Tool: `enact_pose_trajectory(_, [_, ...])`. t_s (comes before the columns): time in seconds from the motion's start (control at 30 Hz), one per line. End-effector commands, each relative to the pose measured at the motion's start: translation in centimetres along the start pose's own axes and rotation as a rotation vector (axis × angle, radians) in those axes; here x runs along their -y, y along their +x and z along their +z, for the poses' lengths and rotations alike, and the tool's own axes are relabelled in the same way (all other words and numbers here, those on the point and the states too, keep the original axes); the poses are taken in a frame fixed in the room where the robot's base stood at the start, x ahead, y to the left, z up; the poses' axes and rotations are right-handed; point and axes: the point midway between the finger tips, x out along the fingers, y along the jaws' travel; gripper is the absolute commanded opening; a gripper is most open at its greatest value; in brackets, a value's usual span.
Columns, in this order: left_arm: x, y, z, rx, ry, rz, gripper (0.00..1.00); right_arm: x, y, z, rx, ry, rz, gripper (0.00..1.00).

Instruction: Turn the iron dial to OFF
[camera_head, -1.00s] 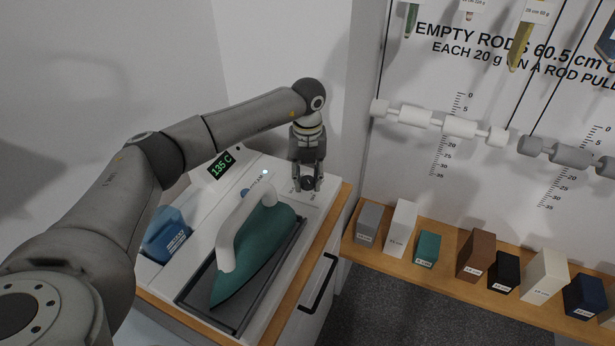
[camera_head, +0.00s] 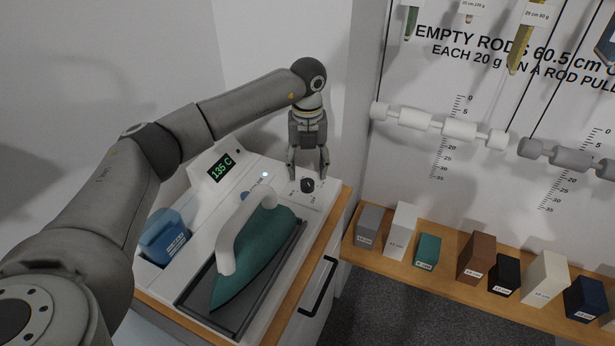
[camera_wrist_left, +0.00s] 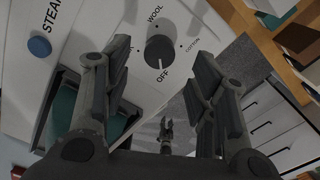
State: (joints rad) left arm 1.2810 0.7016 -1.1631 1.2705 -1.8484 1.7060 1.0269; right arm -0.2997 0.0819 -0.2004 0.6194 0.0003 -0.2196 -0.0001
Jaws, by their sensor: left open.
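The iron dial (camera_head: 307,185) is a round black knob on the white panel of the ironing station. In the left wrist view the dial (camera_wrist_left: 159,51) has OFF, WOOL and COTTON printed around it, and its white mark points at OFF. My left gripper (camera_head: 309,173) is open and empty, with its fingers just above the dial. In the left wrist view the fingers (camera_wrist_left: 160,80) are spread to either side below the dial, apart from it. The teal iron (camera_head: 256,252) with a white handle rests on its dark plate.
A display (camera_head: 221,167) reads 135 C. A blue tank (camera_head: 165,238) stands left of the iron; a blue button (camera_wrist_left: 39,47) is by the STEAM label. Several labelled blocks stand on a wooden shelf (camera_head: 450,274) at right, below hanging rods. An unidentified grey pronged shape shows in the wrist view.

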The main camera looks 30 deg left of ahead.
Motion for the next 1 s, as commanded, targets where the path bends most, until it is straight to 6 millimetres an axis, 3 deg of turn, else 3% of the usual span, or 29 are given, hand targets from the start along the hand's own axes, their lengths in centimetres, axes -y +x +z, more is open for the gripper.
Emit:
enact_pose_trajectory(0.2, [0.0, -4.7, 0.1, 0.003, 0.000, -0.001, 0.53, 0.1, 0.0, 0.0, 0.000, 0.001, -0.001, 0.40])
enact_pose_trajectory(0.4, [0.0, -7.0, 0.0, 0.000, -0.001, 0.000, 0.53, 0.1, 0.0, 0.0, 0.000, 0.001, -0.001, 0.40])
enact_pose_trajectory(1.0, [0.0, -7.4, 0.0, -0.001, -0.001, 0.001, 0.53, 0.2, 0.0, 0.0, 0.000, 0.001, -0.002, 0.40])
